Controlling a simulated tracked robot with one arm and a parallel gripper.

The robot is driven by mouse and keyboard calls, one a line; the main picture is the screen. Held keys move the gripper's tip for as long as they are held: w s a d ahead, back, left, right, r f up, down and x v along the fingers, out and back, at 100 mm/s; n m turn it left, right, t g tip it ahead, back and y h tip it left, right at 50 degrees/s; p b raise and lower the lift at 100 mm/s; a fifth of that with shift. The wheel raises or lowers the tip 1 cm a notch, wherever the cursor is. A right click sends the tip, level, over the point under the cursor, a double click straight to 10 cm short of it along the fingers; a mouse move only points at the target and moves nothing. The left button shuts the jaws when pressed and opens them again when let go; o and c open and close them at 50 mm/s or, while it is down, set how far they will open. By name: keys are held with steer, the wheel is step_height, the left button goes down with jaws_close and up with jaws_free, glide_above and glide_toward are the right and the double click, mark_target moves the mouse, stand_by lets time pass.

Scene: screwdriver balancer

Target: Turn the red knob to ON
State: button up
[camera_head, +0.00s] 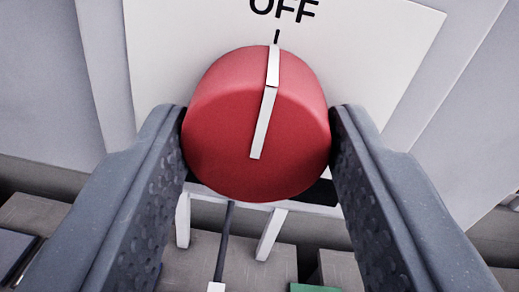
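The red knob (222,135) is in the middle of the view, on a white plate (375,60). A white pointer line (265,120) runs along the knob and its upper end meets the black mark under the word OFF (284,9). An ON label is not in view. My gripper (258,138) has one dark grey finger on each side of the knob. Both fingertips appear to touch the knob's sides. The knob hides part of the plate behind it.
Below the plate are white bracket legs (270,235) and a thin dark rod with a white end (224,245). A green item (314,288) shows at the bottom edge. A dark blue item (14,252) lies at the lower left on a grey-brown surface.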

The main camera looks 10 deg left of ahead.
steer(key=shift+a, duration=0.1)
steer(key=m, duration=0.4)
steer(key=shift+m+p, duration=0.4)
steer(key=m+p, duration=0.2)
steer(key=m, duration=0.3)
steer(key=shift+m+t, duration=0.3)
steer(key=shift+m, duration=0.1)
steer(key=m+p, duration=0.3)
steer(key=m, duration=0.1)
steer(key=m+p, duration=0.1)
steer(key=m, duration=0.1)
steer(key=shift+m+h, duration=0.3)
steer(key=shift+f+m+p, duration=0.25)
steer(key=shift+m+p, duration=0.4)
steer(key=shift+m, duration=0.05)
